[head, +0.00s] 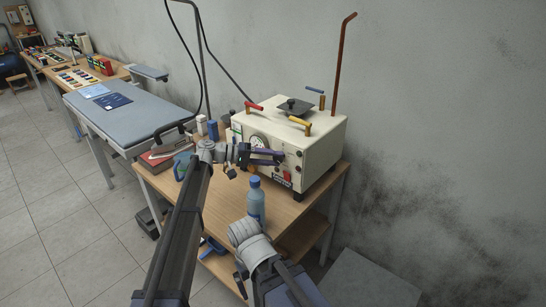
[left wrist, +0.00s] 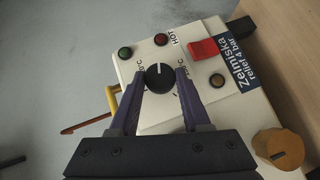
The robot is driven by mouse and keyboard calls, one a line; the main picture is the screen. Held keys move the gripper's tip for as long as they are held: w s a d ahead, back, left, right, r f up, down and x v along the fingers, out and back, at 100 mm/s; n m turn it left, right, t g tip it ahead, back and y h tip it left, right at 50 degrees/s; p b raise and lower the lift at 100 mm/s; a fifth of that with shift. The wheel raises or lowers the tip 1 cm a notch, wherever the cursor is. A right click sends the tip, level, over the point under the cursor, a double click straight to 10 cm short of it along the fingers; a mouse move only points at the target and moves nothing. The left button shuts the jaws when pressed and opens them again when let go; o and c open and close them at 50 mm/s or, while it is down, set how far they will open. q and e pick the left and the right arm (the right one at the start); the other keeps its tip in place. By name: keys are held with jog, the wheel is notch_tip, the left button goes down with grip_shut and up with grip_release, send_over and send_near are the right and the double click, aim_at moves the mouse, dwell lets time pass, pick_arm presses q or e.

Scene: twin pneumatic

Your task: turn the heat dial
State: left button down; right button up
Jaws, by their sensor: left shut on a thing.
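The heat dial (left wrist: 159,77) is a round black knob with a white pointer line, on the cream front panel of the steam box (head: 317,142). Scale marks and lettering show beside it in the left wrist view. My left gripper (head: 280,158) reaches the panel from the left in the head view and hides the dial there. In the left wrist view its two purple fingers (left wrist: 160,80) stand on either side of the dial and are shut on it. The pointer line points up, toward the red lamp (left wrist: 161,39). My right gripper is not in view.
A blue bottle (head: 255,203) stands on the wooden table (head: 224,224) below my left gripper. A copper pipe (head: 341,65) rises behind the box. An ironing board (head: 125,112) is at left.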

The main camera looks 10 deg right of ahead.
pick_arm(q)
jog(key=shift+c, duration=2)
grip_release()
jog(key=shift+a, duration=0.1)
jog(key=p+v, duration=0.1)
jog(key=v, duration=0.6)
jog(key=shift+a+p, duration=0.3)
jog(key=shift+r, duration=0.1)
